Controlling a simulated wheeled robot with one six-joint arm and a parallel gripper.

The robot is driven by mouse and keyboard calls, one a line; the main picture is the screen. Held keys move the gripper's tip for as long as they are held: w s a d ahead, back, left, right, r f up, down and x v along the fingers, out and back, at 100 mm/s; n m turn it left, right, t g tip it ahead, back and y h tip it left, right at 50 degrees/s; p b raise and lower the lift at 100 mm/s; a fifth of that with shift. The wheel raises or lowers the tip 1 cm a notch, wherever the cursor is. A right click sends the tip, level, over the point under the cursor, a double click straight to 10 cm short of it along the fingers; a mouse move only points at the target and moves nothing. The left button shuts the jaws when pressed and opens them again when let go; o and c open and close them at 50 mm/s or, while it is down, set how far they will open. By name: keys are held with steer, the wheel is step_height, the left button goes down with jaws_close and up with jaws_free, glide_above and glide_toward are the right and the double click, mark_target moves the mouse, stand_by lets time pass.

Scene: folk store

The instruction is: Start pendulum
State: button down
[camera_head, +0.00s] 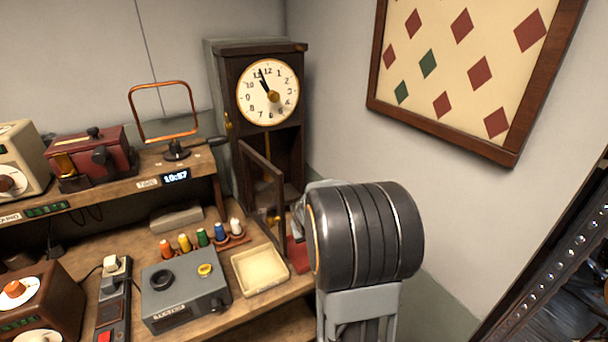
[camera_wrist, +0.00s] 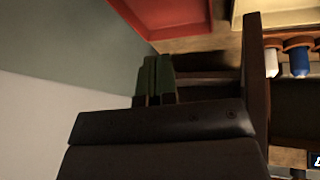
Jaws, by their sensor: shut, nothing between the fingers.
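The tall dark wooden clock (camera_head: 226,150) stands in the back corner, its white dial (camera_head: 268,92) reading just before eleven. Its narrow lower door (camera_head: 262,190) stands open toward me; it appears edge-on in the wrist view (camera_wrist: 257,90). A thin brass pendulum rod (camera_head: 267,147) hangs inside below the dial. The lower pendulum is mostly hidden by the door. In the wrist view my gripper (camera_wrist: 155,78) is shut and empty, its two dark fingers together beside the door. My rounded wrist hides the fingers in the head view. I cannot tell whether they touch the pendulum.
A cream tray (camera_head: 260,283) and a red item (camera_head: 298,254) lie before the clock. Colored spools (camera_head: 203,238) and a grey device (camera_head: 185,296) stand left. A copper-framed stand (camera_head: 176,150) is on the shelf. A framed picture (camera_head: 455,125) hangs right.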

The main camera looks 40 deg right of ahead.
steer(key=w+d+r+n+t+y+p, duration=0.1)
steer(key=w+d+r+t, duration=0.2)
steer(key=w+d+t, duration=0.4)
steer(key=w+d+r+n+t+p, duration=0.1)
steer(key=w+d+r+t, duration=0.2)
steer(key=w, duration=0.5)
steer(key=w+d+f+t, duration=0.1)
steer(key=w+f, duration=0.1)
steer(key=w, duration=1)
steer(key=shift+w+f, duration=0.15)
steer(key=shift+w, duration=0.2)
steer(key=shift+w+a+b, duration=0.15)
steer(key=shift+a+b, duration=0.15)
steer(key=shift+a, duration=0.25)
steer(key=shift+a, duration=0.1)
